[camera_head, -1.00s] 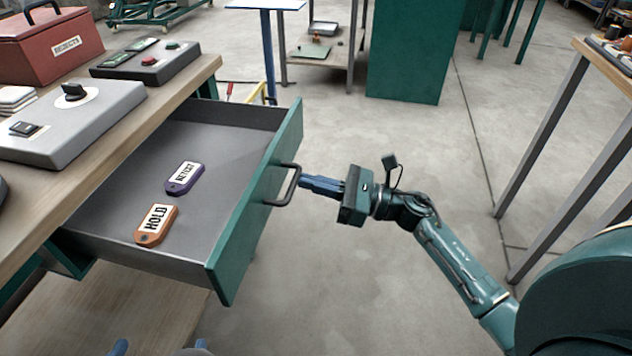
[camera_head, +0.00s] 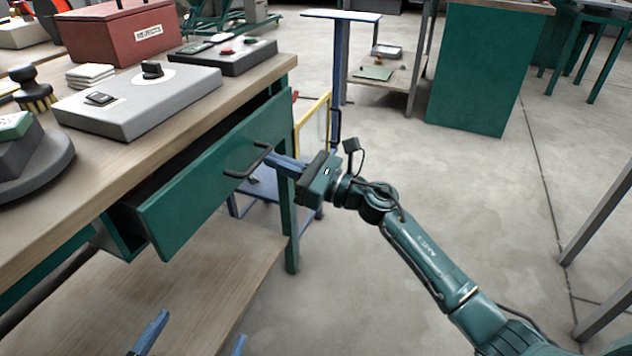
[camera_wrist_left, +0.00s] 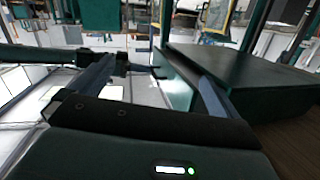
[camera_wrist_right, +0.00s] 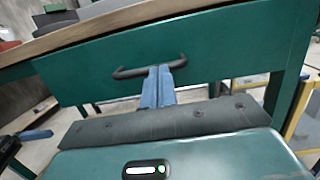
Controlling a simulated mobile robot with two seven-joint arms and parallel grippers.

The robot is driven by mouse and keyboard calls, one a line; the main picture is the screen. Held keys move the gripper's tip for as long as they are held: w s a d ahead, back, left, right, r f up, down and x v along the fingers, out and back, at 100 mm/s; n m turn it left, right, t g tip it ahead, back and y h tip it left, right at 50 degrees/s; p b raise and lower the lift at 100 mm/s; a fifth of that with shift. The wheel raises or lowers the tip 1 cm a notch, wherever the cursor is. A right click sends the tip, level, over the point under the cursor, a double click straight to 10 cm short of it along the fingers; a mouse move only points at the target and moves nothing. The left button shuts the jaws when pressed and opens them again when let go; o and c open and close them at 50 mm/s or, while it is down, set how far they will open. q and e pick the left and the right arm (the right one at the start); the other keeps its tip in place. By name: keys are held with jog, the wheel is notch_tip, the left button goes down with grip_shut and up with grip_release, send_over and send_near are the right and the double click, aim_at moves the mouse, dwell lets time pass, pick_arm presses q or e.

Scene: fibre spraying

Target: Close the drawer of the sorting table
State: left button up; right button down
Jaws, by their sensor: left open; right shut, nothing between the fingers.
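The sorting table's drawer shows its green front (camera_head: 205,185) standing a little out from the table, with a dark gap behind its top edge. Its inside is hidden. The black bar handle (camera_head: 246,163) is on the front and also shows in the right wrist view (camera_wrist_right: 128,74). My right gripper (camera_head: 276,160) is shut and empty, with its blue fingertips at the handle, by the drawer front; the right wrist view shows them (camera_wrist_right: 158,72) against the handle area. My left gripper (camera_head: 200,327) is open and empty, low in front of the table, below the drawer.
The sorting table's wooden top (camera_head: 150,140) carries a grey control box (camera_head: 135,105), a dark button box (camera_head: 225,57) and a red box (camera_head: 115,35). A lower wooden shelf (camera_head: 190,290) lies under the drawer.

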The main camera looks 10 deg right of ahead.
aim_at(246, 152)
jog(key=x, duration=0.1)
jog(key=b+x, duration=0.1)
jog(key=x, duration=0.1)
jog(key=f+b+x, duration=0.1)
jog(key=x, duration=0.1)
jog(key=shift+w+a, duration=0.2)
pick_arm(q)
jog(key=shift+s+d+r+m+t+h, duration=0.1)
jog(key=shift+d+r+m+t+h, duration=0.1)
jog(key=shift+d+m+t+h, duration=0.5)
pick_arm(e)
jog(key=shift+r, duration=0.2)
pick_arm(q)
jog(key=shift+a, duration=0.1)
